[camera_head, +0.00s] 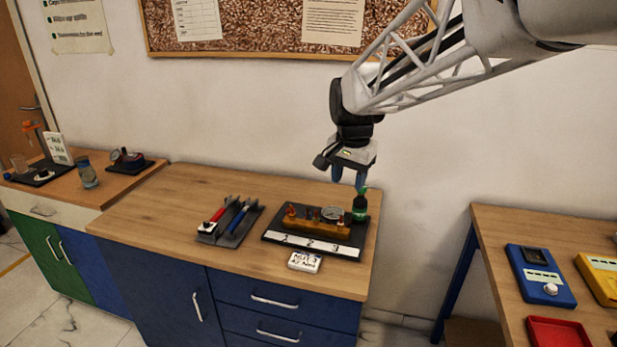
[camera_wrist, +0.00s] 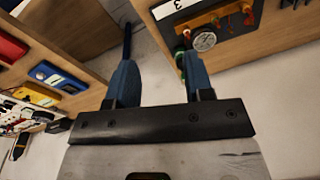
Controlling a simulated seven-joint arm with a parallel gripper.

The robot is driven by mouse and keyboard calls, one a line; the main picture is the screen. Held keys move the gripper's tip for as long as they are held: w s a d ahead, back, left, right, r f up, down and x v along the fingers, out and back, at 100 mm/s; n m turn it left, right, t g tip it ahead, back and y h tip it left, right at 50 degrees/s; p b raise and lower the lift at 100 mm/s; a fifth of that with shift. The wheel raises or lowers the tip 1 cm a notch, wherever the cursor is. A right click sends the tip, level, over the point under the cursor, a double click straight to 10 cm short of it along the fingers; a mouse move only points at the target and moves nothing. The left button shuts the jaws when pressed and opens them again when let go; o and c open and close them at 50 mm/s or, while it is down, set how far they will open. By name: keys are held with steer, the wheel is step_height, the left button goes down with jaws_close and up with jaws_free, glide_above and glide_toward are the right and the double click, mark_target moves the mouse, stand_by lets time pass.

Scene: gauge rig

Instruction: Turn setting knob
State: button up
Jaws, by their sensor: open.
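The gauge rig is a dark board (camera_head: 270,236) on the wooden counter. It carries a brass manifold (camera_head: 318,229) with several red-orange valve handles and a round white dial gauge (camera_head: 332,213). A dark green upright part (camera_head: 359,208), possibly the setting knob, stands at the board's right end. My gripper (camera_head: 361,182) points down just above this green part, with blue fingers. In the wrist view my gripper (camera_wrist: 160,78) is open, with nothing between its fingers. The gauge (camera_wrist: 204,41) and a bit of green (camera_wrist: 180,55) show beside the right finger, which partly hides the green part.
A white strip numbered 1 to 3 (camera_head: 312,246) lies along the rig's front. A dark tray with red and blue tools (camera_head: 230,220) lies left. A separate table (camera_head: 489,235) stands right, across a gap.

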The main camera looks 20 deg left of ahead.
steer(key=w+a+f, duration=0.3)
steer(key=w+a, duration=0.1)
steer(key=a, duration=0.7)
steer(key=m+g, duration=0.1)
steer(key=m, duration=0.2)
glide_above(206, 223)
step_height(206, 223, down, 14)
steer(key=shift+a+f, duration=0.1)
steer(key=shift+f, duration=3.95)
jaws_close()
